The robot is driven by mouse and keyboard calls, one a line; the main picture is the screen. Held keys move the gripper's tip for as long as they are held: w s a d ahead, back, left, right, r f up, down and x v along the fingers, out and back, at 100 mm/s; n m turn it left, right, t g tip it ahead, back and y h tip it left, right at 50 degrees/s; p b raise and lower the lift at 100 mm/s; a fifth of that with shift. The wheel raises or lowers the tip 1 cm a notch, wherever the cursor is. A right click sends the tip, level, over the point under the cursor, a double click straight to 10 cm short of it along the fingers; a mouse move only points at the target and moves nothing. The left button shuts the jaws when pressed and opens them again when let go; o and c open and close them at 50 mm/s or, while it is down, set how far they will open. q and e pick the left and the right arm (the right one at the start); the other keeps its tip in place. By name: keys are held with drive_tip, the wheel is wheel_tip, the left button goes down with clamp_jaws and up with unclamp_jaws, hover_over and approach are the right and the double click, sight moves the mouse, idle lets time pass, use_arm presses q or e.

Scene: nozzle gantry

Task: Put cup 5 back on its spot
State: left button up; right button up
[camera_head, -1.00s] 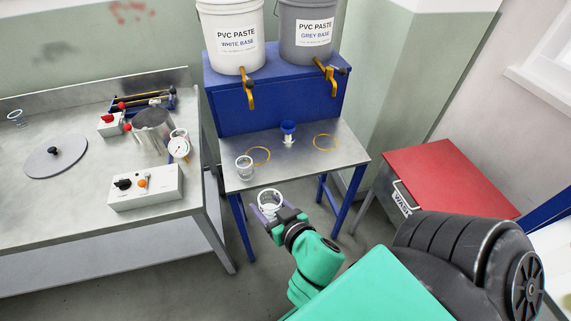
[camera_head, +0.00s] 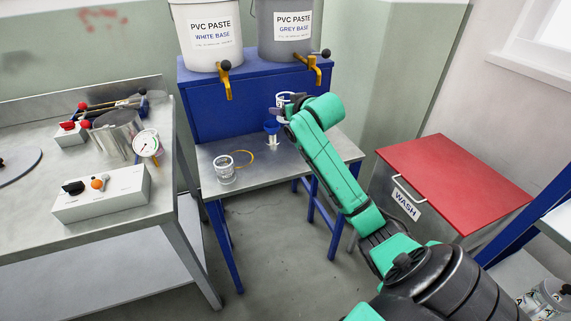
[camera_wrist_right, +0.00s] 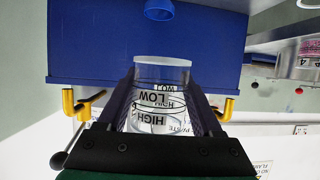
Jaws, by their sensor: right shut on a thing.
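My right gripper (camera_head: 283,112) is shut on a clear cup (camera_head: 285,98) and holds it in front of the blue stand, below the grey-base bucket. In the right wrist view the held cup (camera_wrist_right: 160,100) sits between the fingers and shows black LOW and HIGH marks. I cannot read a number on it. My left gripper is not in view.
A blue-topped nozzle piece (camera_head: 272,130) stands on the small table (camera_head: 213,184). Yellow taps (camera_head: 224,80) jut from the blue stand (camera_head: 200,105). A red-topped WASH bin (camera_head: 450,180) stands right. Several labelled clear cups (camera_head: 548,300) show at the bottom right edge.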

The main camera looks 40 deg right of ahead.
sight(285, 161)
wheel_tip(285, 161, down, 17)
drive_tip(key=shift+a+f+b, duration=0.1)
drive_tip(key=shift+b, duration=0.5)
drive_tip(key=o, duration=1.3)
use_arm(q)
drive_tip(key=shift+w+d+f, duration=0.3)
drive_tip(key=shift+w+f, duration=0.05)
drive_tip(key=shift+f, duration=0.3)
use_arm(e)
drive_tip(key=shift+o, duration=0.2)
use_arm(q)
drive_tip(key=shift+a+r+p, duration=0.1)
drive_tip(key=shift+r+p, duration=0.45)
use_arm(e)
drive_tip(key=v, duration=1.2)
drive_tip(key=shift+a, duration=0.1)
